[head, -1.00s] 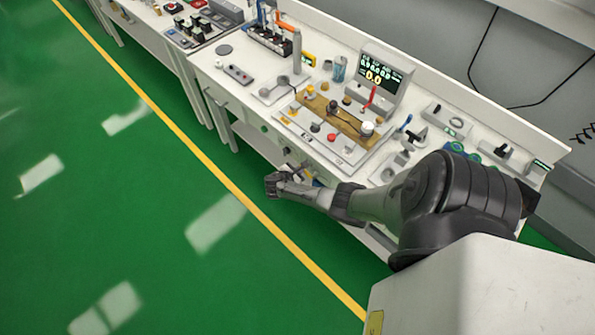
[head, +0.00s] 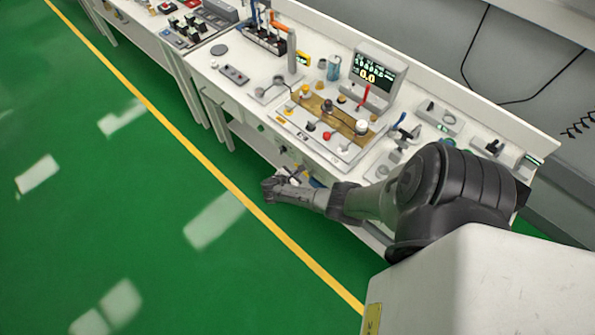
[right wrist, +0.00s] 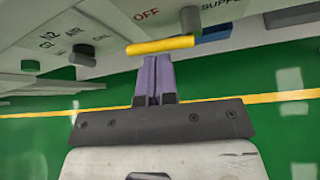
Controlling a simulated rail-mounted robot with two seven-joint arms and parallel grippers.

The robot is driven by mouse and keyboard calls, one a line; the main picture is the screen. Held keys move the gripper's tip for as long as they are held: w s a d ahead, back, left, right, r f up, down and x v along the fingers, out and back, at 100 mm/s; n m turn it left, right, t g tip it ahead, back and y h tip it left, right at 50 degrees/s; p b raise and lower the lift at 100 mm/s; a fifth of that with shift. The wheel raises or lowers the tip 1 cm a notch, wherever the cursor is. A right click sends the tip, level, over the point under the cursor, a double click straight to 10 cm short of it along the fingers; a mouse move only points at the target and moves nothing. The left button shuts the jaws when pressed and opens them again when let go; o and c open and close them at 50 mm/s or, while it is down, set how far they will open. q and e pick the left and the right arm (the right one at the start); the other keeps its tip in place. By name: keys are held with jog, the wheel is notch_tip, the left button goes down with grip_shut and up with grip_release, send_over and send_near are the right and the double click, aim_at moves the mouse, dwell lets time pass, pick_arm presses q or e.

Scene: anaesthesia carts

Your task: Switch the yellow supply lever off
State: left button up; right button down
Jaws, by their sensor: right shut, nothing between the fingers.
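The yellow supply lever (right wrist: 160,46) shows in the right wrist view as a yellow bar lying nearly level across the front of the bench panel. A red OFF label (right wrist: 146,13) and part of a SUPPLY label (right wrist: 222,4) are printed on the panel above it. My right gripper (right wrist: 153,60) has its purple fingers shut with nothing between them. Their tips are right at the bar's lower edge; I cannot tell whether they touch it. In the head view my right gripper (head: 268,188) is low in front of the bench. My left gripper is not in view.
The panel (right wrist: 110,20) also carries a grey knob (right wrist: 190,20), a dark knob (right wrist: 83,58), a green button (right wrist: 30,66) and a blue part (right wrist: 210,34). The white bench (head: 235,62) holds several instruments and a display (head: 372,75). Green floor is clear at the left.

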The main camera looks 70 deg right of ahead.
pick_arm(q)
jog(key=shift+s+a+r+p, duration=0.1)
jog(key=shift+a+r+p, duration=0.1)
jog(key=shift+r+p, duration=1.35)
pick_arm(e)
jog(key=v, duration=1.2)
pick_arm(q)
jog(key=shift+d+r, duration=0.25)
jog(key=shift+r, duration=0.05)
pick_arm(e)
jog(key=shift+m, duration=0.3)
